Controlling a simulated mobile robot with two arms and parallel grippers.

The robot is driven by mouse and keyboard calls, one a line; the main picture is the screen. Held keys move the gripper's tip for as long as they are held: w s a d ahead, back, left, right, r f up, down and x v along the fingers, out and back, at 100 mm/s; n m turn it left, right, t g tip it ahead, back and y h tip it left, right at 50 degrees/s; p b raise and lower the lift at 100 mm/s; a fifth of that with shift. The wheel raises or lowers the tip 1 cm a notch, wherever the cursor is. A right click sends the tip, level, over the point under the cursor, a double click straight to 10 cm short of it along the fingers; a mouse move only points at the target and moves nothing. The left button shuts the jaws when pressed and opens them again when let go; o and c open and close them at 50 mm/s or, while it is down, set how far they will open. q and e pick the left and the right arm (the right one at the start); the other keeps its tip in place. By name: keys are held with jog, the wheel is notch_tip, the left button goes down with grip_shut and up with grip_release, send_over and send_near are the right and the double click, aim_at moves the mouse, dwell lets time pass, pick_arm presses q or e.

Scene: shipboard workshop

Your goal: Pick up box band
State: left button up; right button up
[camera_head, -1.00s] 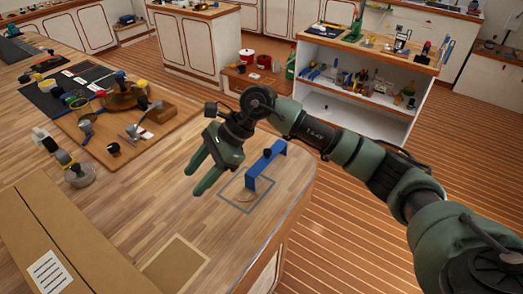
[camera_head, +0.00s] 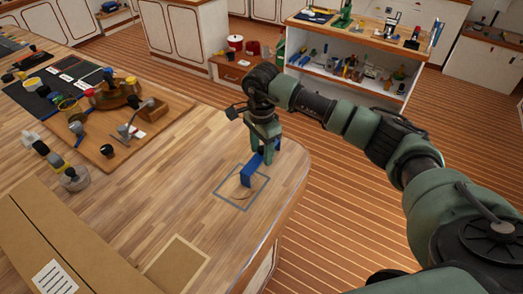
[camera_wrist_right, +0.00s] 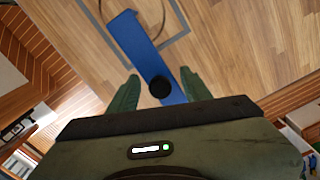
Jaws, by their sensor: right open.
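The box band appears to be the blue bracket-shaped strip (camera_head: 248,176) standing near the rounded table corner, partly inside a grey square outline (camera_head: 236,207). A black knob (camera_wrist_right: 159,88) sits on its top. In the wrist view the blue band (camera_wrist_right: 140,40) runs between the fingers. My right gripper (camera_head: 262,153) points down over the band and hides much of it in the head view. Its fingers (camera_wrist_right: 158,78) are open, one on each side of the band near the knob. My left gripper is not in view.
A cardboard box (camera_head: 60,240) lies at the front left, with a brown flat square (camera_head: 177,264) beside it. A wooden board (camera_head: 120,150) with several tools lies further back. Bare tabletop surrounds the outline. A white shelf unit (camera_head: 350,85) stands beyond the table.

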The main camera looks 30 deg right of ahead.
jog(key=shift+f, duration=0.25)
grip_shut()
jog(key=shift+r, duration=0.1)
